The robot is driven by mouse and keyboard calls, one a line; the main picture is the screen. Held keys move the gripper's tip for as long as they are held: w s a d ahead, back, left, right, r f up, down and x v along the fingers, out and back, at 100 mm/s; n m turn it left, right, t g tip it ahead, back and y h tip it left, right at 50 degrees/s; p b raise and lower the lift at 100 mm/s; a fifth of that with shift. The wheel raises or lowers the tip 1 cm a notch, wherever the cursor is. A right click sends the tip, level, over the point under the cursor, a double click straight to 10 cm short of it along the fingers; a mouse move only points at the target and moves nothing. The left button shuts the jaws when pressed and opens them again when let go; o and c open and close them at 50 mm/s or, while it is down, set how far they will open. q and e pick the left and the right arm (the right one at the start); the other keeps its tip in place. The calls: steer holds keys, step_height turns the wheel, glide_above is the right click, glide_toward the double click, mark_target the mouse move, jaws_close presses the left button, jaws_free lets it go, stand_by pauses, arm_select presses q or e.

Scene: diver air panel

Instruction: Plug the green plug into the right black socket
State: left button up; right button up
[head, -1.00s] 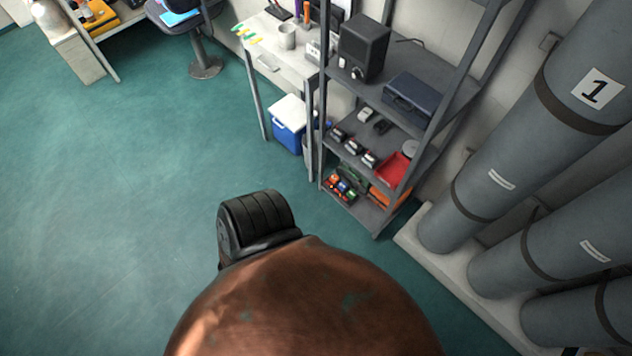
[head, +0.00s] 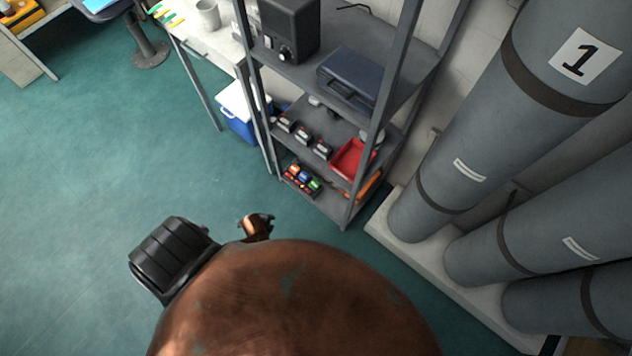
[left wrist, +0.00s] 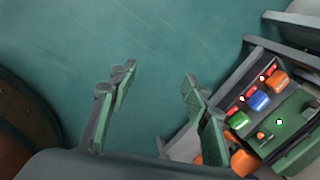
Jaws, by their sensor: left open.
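A green plug-like piece (left wrist: 239,121) sits in a row with a blue one (left wrist: 259,100) and an orange one (left wrist: 277,80) in the left wrist view. The row shows in the head view on the lowest shelf, with its green piece (head: 314,184) at the right end. My left gripper (left wrist: 158,78) is open and empty, its two fingers apart over the floor, to the left of the row. I cannot make out which parts are the black sockets. My right gripper is not in view.
A grey shelf rack (head: 290,212) holds a black speaker (head: 290,28), a blue case (head: 350,78), several small black units (head: 303,135) and a red tray (head: 352,158). Large grey cylinders (head: 440,165) stand at the right. The green floor (head: 80,170) at the left is clear.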

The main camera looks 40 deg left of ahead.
arm_select(q)
steer(key=w+m+t+b, duration=0.1)
steer(key=w+m+b, duration=0.6)
steer(key=w+m, duration=0.7)
steer(key=m+b, duration=0.8)
steer(key=m, duration=0.1)
glide_toward(314, 184)
step_height(314, 184, down, 2)
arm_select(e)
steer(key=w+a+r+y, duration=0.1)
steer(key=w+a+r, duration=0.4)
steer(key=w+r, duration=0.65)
arm_select(q)
steer(key=shift+w+f+t, duration=0.1)
steer(key=shift+f+t, duration=0.25)
steer(key=shift+t, duration=0.05)
steer(key=b+x, duration=0.4)
steer(key=x, duration=0.1)
steer(key=shift+f, duration=0.4)
steer(key=shift+w+f+b, duration=0.4)
steer(key=shift+b, duration=0.1)
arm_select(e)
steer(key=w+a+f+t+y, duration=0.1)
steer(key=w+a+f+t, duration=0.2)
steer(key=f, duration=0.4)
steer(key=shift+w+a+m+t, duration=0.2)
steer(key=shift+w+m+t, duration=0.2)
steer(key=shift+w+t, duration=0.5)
